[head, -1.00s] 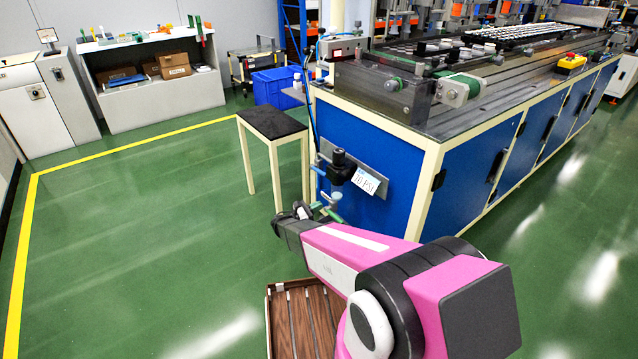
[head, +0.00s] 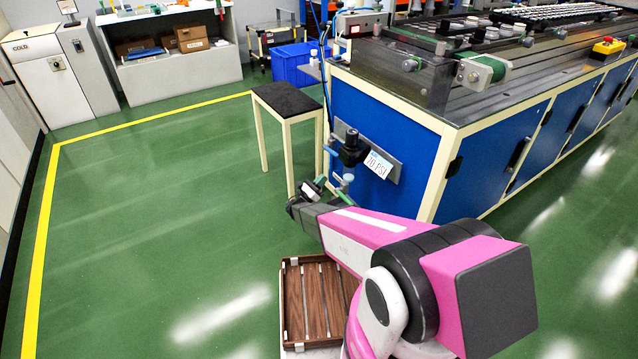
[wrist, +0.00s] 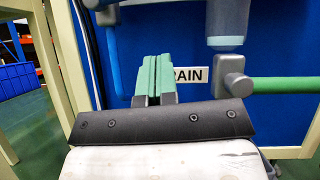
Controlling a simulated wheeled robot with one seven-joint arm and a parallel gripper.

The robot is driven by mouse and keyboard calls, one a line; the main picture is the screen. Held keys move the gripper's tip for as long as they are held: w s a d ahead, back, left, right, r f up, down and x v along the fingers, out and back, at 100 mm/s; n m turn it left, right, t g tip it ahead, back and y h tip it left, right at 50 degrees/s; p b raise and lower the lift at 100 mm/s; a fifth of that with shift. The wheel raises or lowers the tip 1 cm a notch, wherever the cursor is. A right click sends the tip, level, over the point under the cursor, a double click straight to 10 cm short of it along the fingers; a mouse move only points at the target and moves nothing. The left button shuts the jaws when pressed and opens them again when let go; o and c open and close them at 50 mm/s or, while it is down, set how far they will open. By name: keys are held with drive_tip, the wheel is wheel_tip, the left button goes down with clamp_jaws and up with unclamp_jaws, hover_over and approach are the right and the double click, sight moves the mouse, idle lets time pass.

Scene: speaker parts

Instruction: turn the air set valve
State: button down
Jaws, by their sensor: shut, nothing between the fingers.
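The air set (head: 352,150), with a black top and grey-blue lower parts, is mounted on a grey plate on the end of the blue bench, beside a "70 PSI" label. In the wrist view its valve shows as a grey knuckle (wrist: 235,78) with a green handle (wrist: 285,86) pointing right, under a grey-blue bowl (wrist: 227,25). My gripper (wrist: 152,80) is shut and empty, its green-padded fingers together just left of the valve in the picture. They partly hide a white label ending in "RAIN". In the head view my gripper (head: 314,188) is below left of the air set.
A black-topped stool (head: 285,100) stands just left of the air set. The blue bench (head: 500,165) fills the right side. A wooden slatted tray (head: 292,300) is below my arm. Green floor (head: 170,210) is open at left.

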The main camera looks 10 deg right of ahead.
sight(331, 151)
drive_tip(key=w+d+r, duration=0.3)
drive_tip(key=d+r, duration=0.1)
drive_tip(key=r, duration=0.3)
drive_tip(key=shift+d, duration=0.3)
